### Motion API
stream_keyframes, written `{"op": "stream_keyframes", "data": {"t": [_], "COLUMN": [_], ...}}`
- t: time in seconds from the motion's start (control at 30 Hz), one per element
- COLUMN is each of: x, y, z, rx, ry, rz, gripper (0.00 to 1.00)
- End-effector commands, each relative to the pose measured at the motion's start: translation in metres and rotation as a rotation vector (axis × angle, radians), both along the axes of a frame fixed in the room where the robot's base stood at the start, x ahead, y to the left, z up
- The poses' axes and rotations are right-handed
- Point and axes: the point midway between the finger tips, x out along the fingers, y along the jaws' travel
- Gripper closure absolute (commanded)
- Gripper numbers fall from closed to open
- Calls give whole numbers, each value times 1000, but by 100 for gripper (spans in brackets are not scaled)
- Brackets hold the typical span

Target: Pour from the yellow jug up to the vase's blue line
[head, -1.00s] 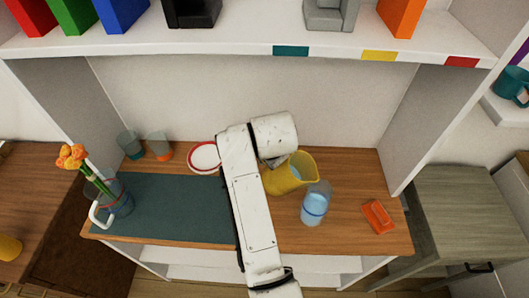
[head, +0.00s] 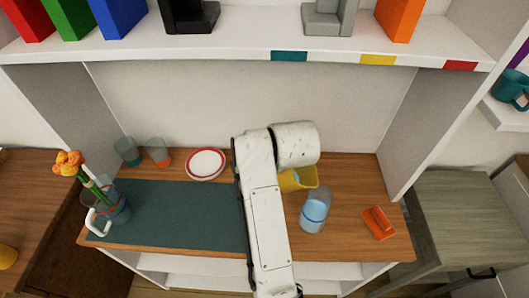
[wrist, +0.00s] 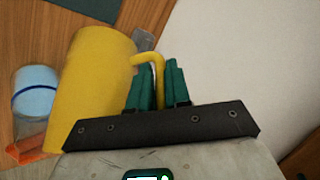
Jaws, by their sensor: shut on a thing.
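The yellow jug (head: 300,179) is mostly hidden behind my arm in the head view. The wrist view shows its side (wrist: 92,85) and its handle between the green fingers of my gripper (wrist: 158,88), which is shut on it. The clear vase with the blue line (head: 315,210) stands upright on the wooden top, in front and to the right of the jug, apart from it. It also shows in the wrist view (wrist: 36,92). Pale blue liquid in it shows around the line; the exact level is hard to tell. No stream is visible.
An orange block (head: 379,222) lies right of the vase. A dark mat (head: 170,215) covers the left, with a flower vessel (head: 113,207) on it. Two glasses (head: 128,152) (head: 157,152) and a red-rimmed plate (head: 205,163) stand behind. A shelf (head: 230,52) overhangs the back.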

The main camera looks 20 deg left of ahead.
Motion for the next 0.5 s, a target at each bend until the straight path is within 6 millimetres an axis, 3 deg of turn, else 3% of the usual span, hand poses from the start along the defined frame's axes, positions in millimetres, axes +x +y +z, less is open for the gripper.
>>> {"op": "stream_keyframes", "data": {"t": [0.5], "x": [-1], "y": [-5], "z": [15], "rx": [101], "ry": [-29], "rz": [-1], "gripper": [100]}}
